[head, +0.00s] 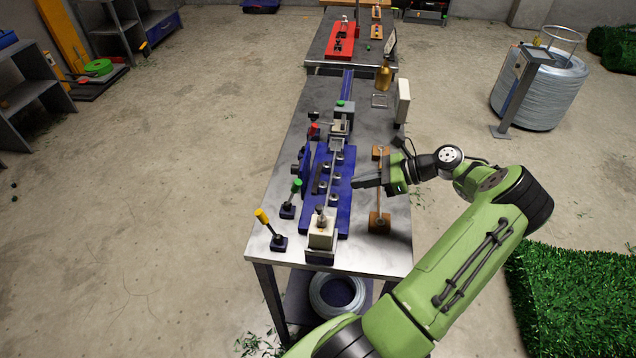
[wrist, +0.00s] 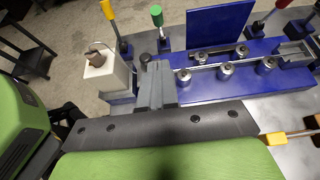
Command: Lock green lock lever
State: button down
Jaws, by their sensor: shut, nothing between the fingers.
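The green lock lever (head: 296,187) stands on a small dark base at the left edge of the blue fixture, leaning slightly. Its green knob also shows in the wrist view (wrist: 156,14), beyond the fixture. My gripper (head: 357,184) is over the right part of the blue fixture, with its fingers pointing left toward the lever. A gap with the rollers and blue plate lies between them. In the wrist view my gripper's grey fingers (wrist: 157,75) are together with nothing between them. They are apart from the lever.
A yellow-handled lever (head: 264,220) stands nearer the front, and red levers (head: 314,130) farther back. A white block (head: 322,232) sits at the fixture's near end.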

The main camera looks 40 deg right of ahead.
jog(key=b, duration=0.1)
send_near(294, 193)
notch_tip(294, 193, down, 2)
jog(key=w, duration=0.1)
jog(key=w+a+r, duration=0.1)
jog(key=w, duration=0.1)
jog(key=shift+w+a+r, duration=0.15)
jog(key=shift+a, duration=0.05)
jog(key=shift+w, duration=0.1)
